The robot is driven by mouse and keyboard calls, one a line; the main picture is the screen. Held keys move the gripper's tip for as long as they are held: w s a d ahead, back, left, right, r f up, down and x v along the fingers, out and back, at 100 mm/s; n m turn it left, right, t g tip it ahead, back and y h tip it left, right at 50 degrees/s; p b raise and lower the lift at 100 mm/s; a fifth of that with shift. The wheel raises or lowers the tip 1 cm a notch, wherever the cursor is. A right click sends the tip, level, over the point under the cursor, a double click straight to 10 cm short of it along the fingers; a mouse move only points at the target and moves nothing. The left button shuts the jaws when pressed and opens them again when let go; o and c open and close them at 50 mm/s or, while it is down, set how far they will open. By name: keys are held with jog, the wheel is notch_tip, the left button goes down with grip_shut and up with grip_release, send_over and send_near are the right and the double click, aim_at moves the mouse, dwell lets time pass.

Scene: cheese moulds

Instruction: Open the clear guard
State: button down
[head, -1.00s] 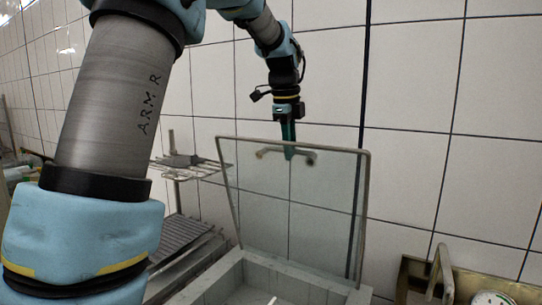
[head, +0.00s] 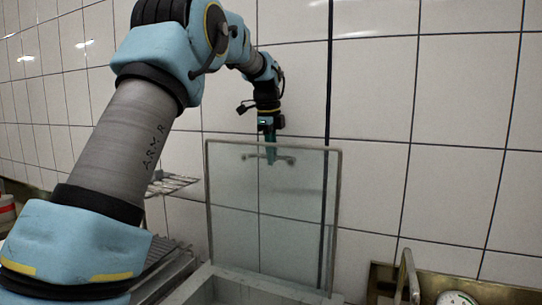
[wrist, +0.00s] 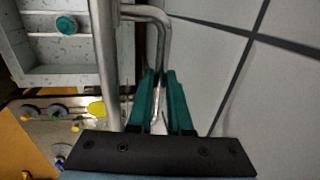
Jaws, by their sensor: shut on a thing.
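The clear guard (head: 232,205) is a glass-like pane in a grey frame. It stands raised, close to upright, over a grey box (head: 203,287). Its metal handle (head: 287,159) is seen through the pane near the top edge, on the wall side. My gripper (head: 271,154) reaches down behind the top edge, its teal fingers shut on the handle. In the wrist view the handle (wrist: 148,13) bends down to between the fingers (wrist: 162,85), beside the guard's frame bar (wrist: 107,65).
The tiled wall (head: 385,190) is close behind the guard and my gripper. A wire rack (head: 172,184) is at left. A metal-edged panel with a gauge (head: 456,298) is at lower right. The wrist view shows a teal knob (wrist: 66,25) in the box.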

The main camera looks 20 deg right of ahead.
jog(key=shift+d, duration=0.1)
jog(key=c, duration=0.8)
grip_release()
jog(key=shift+c, duration=0.2)
jog(key=shift+r, duration=0.15)
notch_tip(320, 180, up, 10)
jog(key=s+a+b, duration=0.1)
jog(key=shift+s+a+r+b, duration=0.2)
jog(key=shift+s+a+b, duration=0.1)
jog(key=shift+b, duration=0.1)
